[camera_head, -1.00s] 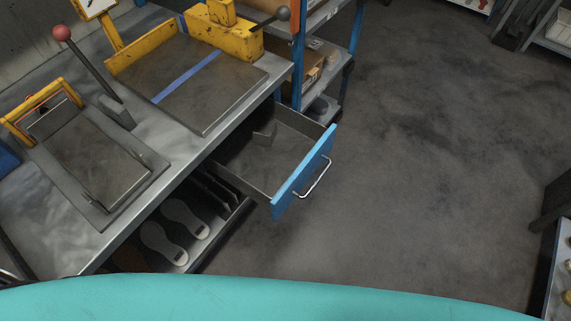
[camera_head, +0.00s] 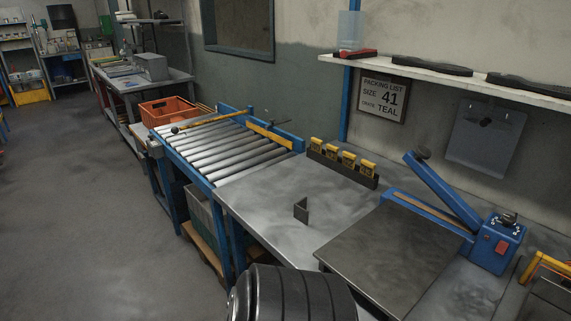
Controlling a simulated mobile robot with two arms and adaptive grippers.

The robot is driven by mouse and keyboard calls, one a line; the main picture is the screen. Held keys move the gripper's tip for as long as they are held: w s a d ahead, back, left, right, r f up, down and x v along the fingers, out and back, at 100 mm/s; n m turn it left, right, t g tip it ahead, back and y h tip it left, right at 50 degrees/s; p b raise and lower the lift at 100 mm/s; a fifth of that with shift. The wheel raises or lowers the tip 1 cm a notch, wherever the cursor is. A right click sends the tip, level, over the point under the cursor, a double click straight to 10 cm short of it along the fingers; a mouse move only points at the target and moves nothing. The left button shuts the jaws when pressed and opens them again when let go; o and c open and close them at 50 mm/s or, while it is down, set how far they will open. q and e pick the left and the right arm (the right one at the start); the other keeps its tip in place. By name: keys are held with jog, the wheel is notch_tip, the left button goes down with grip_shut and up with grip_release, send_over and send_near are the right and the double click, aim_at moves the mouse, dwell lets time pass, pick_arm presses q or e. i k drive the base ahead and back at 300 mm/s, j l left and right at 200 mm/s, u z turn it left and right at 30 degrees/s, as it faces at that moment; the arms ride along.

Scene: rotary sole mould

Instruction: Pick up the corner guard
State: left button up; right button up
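A small dark grey L-shaped piece, which looks like the corner guard (camera_head: 301,210), stands upright on the bare metal bench top (camera_head: 262,203). It is between the roller conveyor and a flat dark plate. Nothing touches it from above. Neither of my grippers is in view. A black rounded part, which looks like one of my arm links, covers the bench's near edge at the bottom.
A roller conveyor (camera_head: 225,152) with an orange crate (camera_head: 167,110) beyond it lies left of the piece. Yellow-tipped holders (camera_head: 343,160) stand behind it. A blue lever machine (camera_head: 495,243) with a dark plate (camera_head: 392,257) is at right. Floor at left is clear.

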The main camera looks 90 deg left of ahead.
aim_at(301, 213)
jog(key=u, duration=2.6)
jog(key=j+z, duration=0.1)
jog(key=z, duration=0.4)
jog(key=i+j+z, duration=0.15)
jog(key=j+z, duration=0.15)
jog(key=j, duration=0.15)
jog(key=i+j+z, duration=0.1)
jog(key=j+z, duration=0.15)
jog(key=j, duration=0.25)
jog(key=j+z, duration=0.3)
jog(key=j, duration=0.15)
